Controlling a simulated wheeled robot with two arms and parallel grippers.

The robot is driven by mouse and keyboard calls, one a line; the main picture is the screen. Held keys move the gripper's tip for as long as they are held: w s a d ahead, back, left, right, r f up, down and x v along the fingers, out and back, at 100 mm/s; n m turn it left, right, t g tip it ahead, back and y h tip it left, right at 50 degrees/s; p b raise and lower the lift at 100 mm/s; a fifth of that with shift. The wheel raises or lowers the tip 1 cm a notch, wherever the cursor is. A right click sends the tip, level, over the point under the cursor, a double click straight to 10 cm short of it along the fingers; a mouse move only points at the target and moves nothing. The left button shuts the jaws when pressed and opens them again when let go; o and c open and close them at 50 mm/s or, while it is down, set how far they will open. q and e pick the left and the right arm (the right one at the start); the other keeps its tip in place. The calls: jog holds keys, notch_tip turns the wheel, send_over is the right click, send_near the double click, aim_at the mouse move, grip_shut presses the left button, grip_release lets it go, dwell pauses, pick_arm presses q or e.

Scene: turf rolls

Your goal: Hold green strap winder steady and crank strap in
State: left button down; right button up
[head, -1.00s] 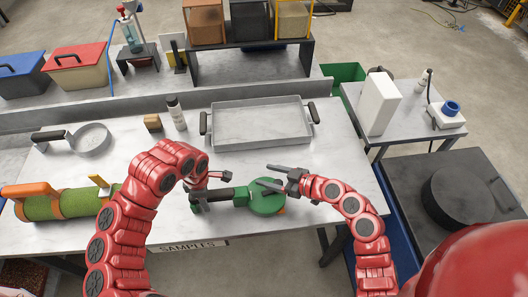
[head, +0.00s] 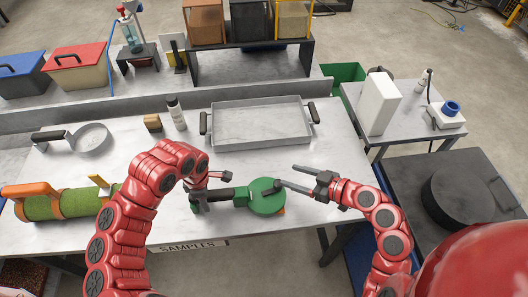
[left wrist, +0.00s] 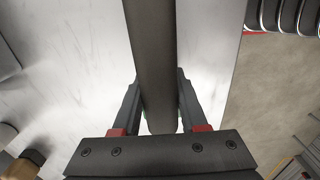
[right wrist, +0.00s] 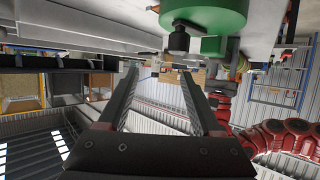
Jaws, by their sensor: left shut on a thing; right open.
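The green strap winder (head: 265,202) lies at the table's front edge, its round drum at the right and a dark handle (head: 218,194) pointing left. My left gripper (head: 196,202) is shut on this handle, and the left wrist view shows the dark handle (left wrist: 155,50) between its fingers. My right gripper (head: 290,176) is open and empty, just right of the drum. A small dark crank knob (right wrist: 179,42) stands on the green drum (right wrist: 212,12) in the right wrist view, beyond the open fingers and apart from them. The strap cannot be made out.
A grey tray (head: 258,105) with black handles lies behind the winder. A turf roll (head: 65,204) lies at the left front.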

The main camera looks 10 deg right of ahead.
jog(key=w+a+r+m+t+h, duration=0.2)
jog(key=w+a+m+t+h, duration=0.2)
jog(key=w+a+m, duration=0.3)
jog(key=shift+w+a+t+h, duration=0.3)
jog(key=shift+w+a+h, duration=0.2)
jog(key=shift+w+h, duration=0.2)
jog(key=shift+s, duration=0.1)
jog(key=shift+f, duration=0.1)
pick_arm(q)
jog(key=shift+c, duration=1.8)
grip_release()
